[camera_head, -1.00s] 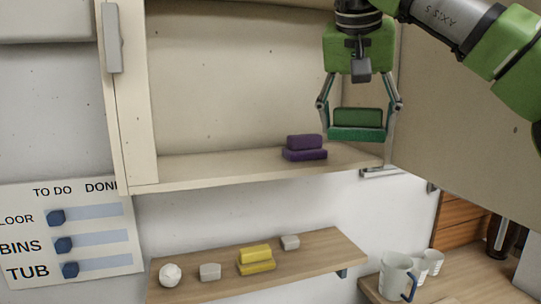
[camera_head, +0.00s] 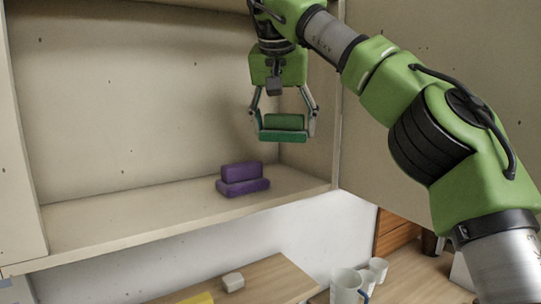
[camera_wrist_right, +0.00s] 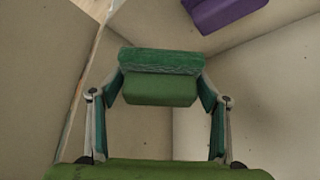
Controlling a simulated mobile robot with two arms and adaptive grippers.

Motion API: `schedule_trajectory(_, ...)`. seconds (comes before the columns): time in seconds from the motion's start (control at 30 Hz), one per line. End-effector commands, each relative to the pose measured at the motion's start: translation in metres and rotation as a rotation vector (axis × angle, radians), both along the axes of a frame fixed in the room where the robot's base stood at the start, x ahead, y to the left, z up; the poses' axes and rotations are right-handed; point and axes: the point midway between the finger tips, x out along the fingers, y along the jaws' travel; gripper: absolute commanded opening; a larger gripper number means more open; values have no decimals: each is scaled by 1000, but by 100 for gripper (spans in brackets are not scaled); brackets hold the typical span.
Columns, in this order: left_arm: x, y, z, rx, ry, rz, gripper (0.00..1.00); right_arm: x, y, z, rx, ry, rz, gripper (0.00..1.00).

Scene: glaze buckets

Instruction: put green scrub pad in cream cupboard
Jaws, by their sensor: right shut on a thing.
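The green scrub pad (camera_head: 284,123) is held between the fingers of my right gripper (camera_head: 284,130), which is shut on it. The wrist view also shows the pad (camera_wrist_right: 160,75) between both fingers. The cream cupboard (camera_head: 150,208) stands open, and the gripper with the pad is in front of or inside its right part, above shelf level. The pad is apart from the shelf. A purple scrub pad (camera_head: 242,180) sits on the cupboard floor, left of and below the held pad; part of it shows in the wrist view (camera_wrist_right: 225,12). My left gripper is not in view.
Below the cupboard, a wooden shelf (camera_head: 265,280) holds a white block (camera_head: 233,282) and a yellow object (camera_head: 197,299). White mugs (camera_head: 347,287) stand at the lower right. The cupboard's open door (camera_head: 400,150) is at the right. The cupboard floor left of the purple pad is clear.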

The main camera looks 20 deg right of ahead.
Motion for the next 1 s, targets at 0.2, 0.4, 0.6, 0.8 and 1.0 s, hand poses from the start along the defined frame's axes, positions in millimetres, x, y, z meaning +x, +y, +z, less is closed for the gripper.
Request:
schedule_trajectory(0.2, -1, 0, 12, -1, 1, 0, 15, 35, -9, -37, -1, 5, 0, 47)
schedule_trajectory(0.4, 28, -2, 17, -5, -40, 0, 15, 47, -12, -53, 0, 1, 2, 47)
schedule_trajectory(0.6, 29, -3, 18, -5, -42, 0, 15, 56, -15, -78, -2, 1, 2, 47)
schedule_trajectory(0.8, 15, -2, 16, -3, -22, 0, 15, 55, -15, -93, 0, 0, 0, 47)
schedule_trajectory(1.0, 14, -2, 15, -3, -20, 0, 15, 55, -14, -93, 0, -1, 0, 47)
